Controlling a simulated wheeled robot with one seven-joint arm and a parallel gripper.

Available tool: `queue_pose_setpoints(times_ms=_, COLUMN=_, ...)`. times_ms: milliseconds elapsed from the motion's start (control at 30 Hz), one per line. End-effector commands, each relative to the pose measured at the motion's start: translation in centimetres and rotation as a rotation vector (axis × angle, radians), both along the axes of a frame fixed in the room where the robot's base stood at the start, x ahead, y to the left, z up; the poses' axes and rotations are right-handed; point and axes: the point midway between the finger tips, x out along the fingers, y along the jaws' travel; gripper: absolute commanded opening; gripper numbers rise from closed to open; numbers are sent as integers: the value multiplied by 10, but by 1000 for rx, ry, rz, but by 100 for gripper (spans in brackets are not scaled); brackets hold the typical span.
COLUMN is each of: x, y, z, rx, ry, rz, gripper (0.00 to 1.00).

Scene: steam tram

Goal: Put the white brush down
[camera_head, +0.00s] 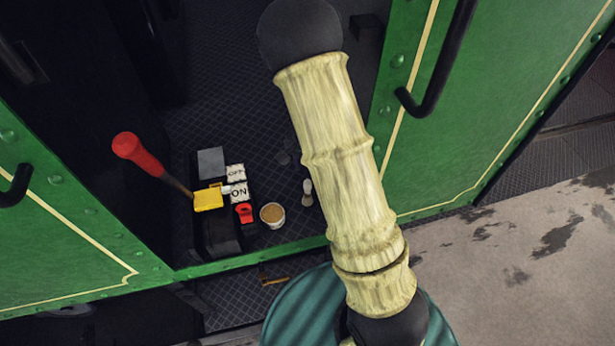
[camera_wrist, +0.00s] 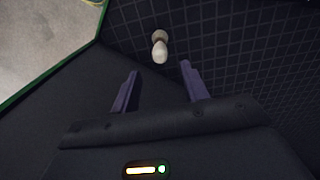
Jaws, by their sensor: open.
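The white brush (camera_head: 307,188) is on the dark chequered floor inside the green tram, just left of my arm in the head view. It looks upright there, with a pale top and a darker lower part. In the wrist view the brush (camera_wrist: 160,46) lies just beyond the fingertips, roughly centred between their lines, with a visible gap. My gripper (camera_wrist: 160,69) is open, with nothing between its two purple fingers. In the head view I cannot make out the gripper's fingers.
A small tan-filled pot (camera_head: 272,214) stands left of the brush. Beside it is a control block with a yellow piece (camera_head: 208,199), an ON plate (camera_head: 239,192) and a red-handled lever (camera_head: 138,155). Green side panels (camera_head: 500,100) flank the doorway. Chequered floor behind the brush is clear.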

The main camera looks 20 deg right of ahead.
Motion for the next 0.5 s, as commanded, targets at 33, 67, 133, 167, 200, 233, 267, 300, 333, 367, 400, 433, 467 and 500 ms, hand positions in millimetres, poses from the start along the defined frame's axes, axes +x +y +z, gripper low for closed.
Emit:
queue_pose_setpoints(times_ms=33, x=0, y=0, z=4, rx=0, ry=-3, rz=1, gripper=45)
queue_pose_setpoints(times_ms=67, x=0, y=0, z=6, rx=0, ry=-1, rz=0, gripper=45)
queue_pose_setpoints(times_ms=133, x=0, y=0, z=9, rx=-1, ry=-1, rz=0, gripper=45)
queue_pose_setpoints(times_ms=167, x=0, y=0, z=9, rx=-1, ry=1, rz=0, gripper=45)
queue_pose_setpoints(times_ms=200, x=0, y=0, z=10, rx=-1, ry=1, rz=0, gripper=45)
queue_pose_setpoints(times_ms=233, x=0, y=0, z=10, rx=-1, ry=1, rz=0, gripper=45)
queue_pose_setpoints(times_ms=267, x=0, y=0, z=10, rx=-1, ry=1, rz=1, gripper=45)
queue_pose_setpoints(times_ms=300, x=0, y=1, z=10, rx=-1, ry=1, rz=1, gripper=45)
queue_pose_setpoints(times_ms=333, x=0, y=1, z=10, rx=-1, ry=1, rz=1, gripper=45)
queue_pose_setpoints(times_ms=367, x=0, y=1, z=10, rx=-1, ry=1, rz=1, gripper=45)
queue_pose_setpoints(times_ms=400, x=0, y=0, z=10, rx=-1, ry=1, rz=0, gripper=45)
queue_pose_setpoints(times_ms=433, x=0, y=0, z=10, rx=-1, ry=1, rz=0, gripper=45)
queue_pose_setpoints(times_ms=467, x=0, y=0, z=10, rx=-1, ry=1, rz=0, gripper=45)
queue_pose_setpoints(times_ms=500, x=0, y=0, z=10, rx=-1, ry=1, rz=0, gripper=45)
